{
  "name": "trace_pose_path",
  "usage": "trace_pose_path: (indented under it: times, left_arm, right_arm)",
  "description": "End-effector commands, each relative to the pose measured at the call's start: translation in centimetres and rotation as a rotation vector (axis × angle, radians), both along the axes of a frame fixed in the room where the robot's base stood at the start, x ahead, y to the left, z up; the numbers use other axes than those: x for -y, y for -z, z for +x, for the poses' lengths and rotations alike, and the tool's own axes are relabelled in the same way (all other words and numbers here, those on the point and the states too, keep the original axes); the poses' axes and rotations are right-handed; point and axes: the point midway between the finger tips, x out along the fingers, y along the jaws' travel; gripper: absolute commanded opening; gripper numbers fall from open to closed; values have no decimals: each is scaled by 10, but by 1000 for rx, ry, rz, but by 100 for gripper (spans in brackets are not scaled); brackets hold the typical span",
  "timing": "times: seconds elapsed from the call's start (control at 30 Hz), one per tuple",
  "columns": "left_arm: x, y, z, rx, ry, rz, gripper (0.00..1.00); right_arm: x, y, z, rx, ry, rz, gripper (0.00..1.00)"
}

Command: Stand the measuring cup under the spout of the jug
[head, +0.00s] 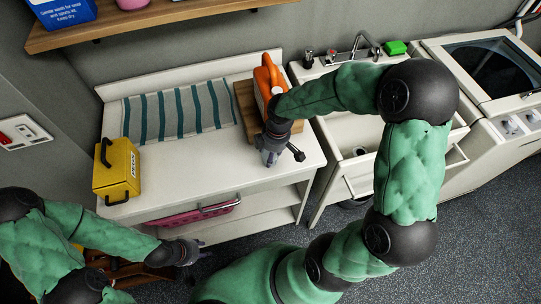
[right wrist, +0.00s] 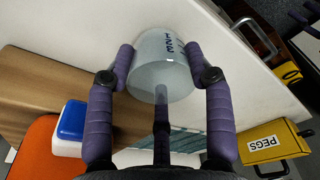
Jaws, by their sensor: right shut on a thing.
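The measuring cup (right wrist: 160,65) is a clear, whitish cup with dark markings, held between the two purple fingers of my right gripper (right wrist: 162,75). In the head view my right gripper (head: 270,152) is low over the white counter, in front of the jug, and mostly hides the cup. The orange jug (head: 266,76) is on a wooden board, partly behind my right arm. In the right wrist view the jug (right wrist: 32,150) shows at lower left, with a blue and white part (right wrist: 70,128) that looks like its spout, beside the cup. My left gripper (head: 193,251) is empty, below the counter front, its fingertips apart.
The wooden board (head: 246,108) is under the jug. A striped towel (head: 180,112) lies along the counter's back. A yellow PEGS box (head: 117,170) stands at the counter's left end. A sink (head: 355,130) is to the right. The front middle of the counter (head: 200,165) is clear.

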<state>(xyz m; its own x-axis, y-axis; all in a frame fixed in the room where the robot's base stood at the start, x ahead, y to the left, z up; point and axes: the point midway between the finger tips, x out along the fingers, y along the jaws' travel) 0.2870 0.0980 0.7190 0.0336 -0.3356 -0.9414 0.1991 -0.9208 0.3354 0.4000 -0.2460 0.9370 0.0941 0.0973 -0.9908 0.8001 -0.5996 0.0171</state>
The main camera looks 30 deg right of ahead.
Motion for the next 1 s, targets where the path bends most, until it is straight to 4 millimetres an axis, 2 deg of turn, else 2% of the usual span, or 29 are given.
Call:
trace_pose_path:
  times: [0.03,0.1,0.47,0.5,0.53,0.57,0.87,1.0]
  left_arm:
    - [0,4,0,0,0,0,40]
    - [0,5,0,0,0,0,40]
    - [0,6,0,0,0,0,40]
    - [0,6,0,0,0,0,40]
    - [0,5,0,0,0,0,40]
    - [0,5,0,0,0,0,40]
    - [0,5,0,0,0,0,40]
    - [0,2,0,0,0,0,40]
  right_arm:
    - [0,9,0,-1,0,0,27]
    - [0,13,0,1,-1,-1,27]
    - [0,16,0,2,0,0,27]
    - [0,15,0,2,0,0,64]
    - [0,15,0,2,0,0,73]
    - [0,15,0,1,0,0,77]
    - [0,14,0,2,0,0,77]
    - [0,8,0,3,0,-1,77]
